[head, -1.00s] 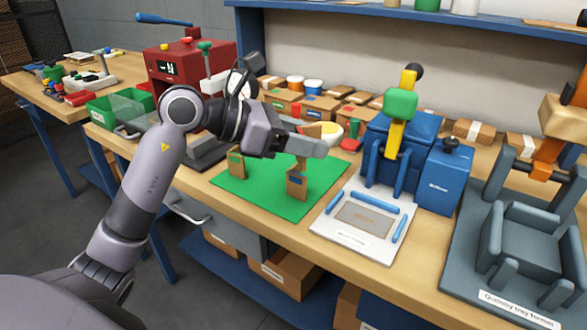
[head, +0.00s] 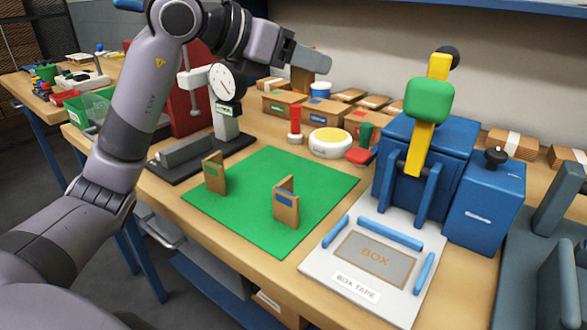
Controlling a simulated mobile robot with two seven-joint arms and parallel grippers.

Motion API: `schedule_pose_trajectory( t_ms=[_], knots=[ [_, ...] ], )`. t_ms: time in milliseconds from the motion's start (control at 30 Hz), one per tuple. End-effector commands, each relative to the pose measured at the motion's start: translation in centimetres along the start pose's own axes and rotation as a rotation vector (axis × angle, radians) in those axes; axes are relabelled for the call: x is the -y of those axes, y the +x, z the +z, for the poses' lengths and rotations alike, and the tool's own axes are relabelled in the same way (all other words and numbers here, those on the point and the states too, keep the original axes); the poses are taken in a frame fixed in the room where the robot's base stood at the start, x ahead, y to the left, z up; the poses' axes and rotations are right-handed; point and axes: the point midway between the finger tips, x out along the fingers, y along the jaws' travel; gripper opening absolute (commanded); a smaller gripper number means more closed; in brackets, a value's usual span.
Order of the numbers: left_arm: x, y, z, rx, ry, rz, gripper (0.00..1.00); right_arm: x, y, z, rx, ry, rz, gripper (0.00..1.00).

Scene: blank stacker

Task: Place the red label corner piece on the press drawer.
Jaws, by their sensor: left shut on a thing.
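My left gripper (head: 314,64) is shut on a brown cardboard corner piece (head: 302,80), held high above the back of the bench; no label shows on its visible part. A corner piece with a green label (head: 215,174) and one with a blue label (head: 286,205) stand upright on the green mat (head: 262,230). The press drawer (head: 330,262), a white plate with blue rails and a grey area marked BOX, lies in front of the blue press (head: 400,150) with its yellow lever. Nothing lies on the drawer. My right gripper is out of view.
A dial gauge stand (head: 222,85) stands left of the mat. A white-and-yellow round dish (head: 331,142), a red-topped stamp (head: 295,122) and cardboard boxes (head: 290,104) stand behind it. A blue box (head: 484,200) stands right of the press. The mat's middle is clear.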

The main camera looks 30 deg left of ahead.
Motion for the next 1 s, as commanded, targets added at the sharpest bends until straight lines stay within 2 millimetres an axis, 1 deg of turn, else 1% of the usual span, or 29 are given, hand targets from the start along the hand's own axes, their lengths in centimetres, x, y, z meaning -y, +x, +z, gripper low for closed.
schedule_pose_trajectory(
  t_ms=[33,100,400,500,600,767,900,1000],
  knots=[
    [0.0,0.7,-1.6,-0.004,-0.002,-0.001,0.22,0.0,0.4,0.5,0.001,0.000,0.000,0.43],
    [0.0,1.3,-3.0,-0.005,-0.002,-0.002,0.22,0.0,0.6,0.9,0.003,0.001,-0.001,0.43],
    [0.0,3.7,-9.0,-0.003,-0.002,-0.003,0.22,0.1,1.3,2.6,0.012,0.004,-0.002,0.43],
    [0.0,4.4,-10.7,-0.002,-0.001,-0.002,0.22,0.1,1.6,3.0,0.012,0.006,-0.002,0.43],
    [0.0,4.8,-11.7,0.000,-0.001,-0.002,0.22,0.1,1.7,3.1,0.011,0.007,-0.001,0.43],
    [0.0,5.2,-12.7,0.000,0.000,-0.002,0.22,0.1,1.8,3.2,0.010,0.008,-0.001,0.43],
    [0.0,6.0,-14.6,-0.002,-0.002,-0.002,0.22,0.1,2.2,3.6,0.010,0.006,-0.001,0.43],
    [0.0,6.4,-15.5,0.001,0.000,-0.002,0.22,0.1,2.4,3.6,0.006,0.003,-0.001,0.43]
  ],
)
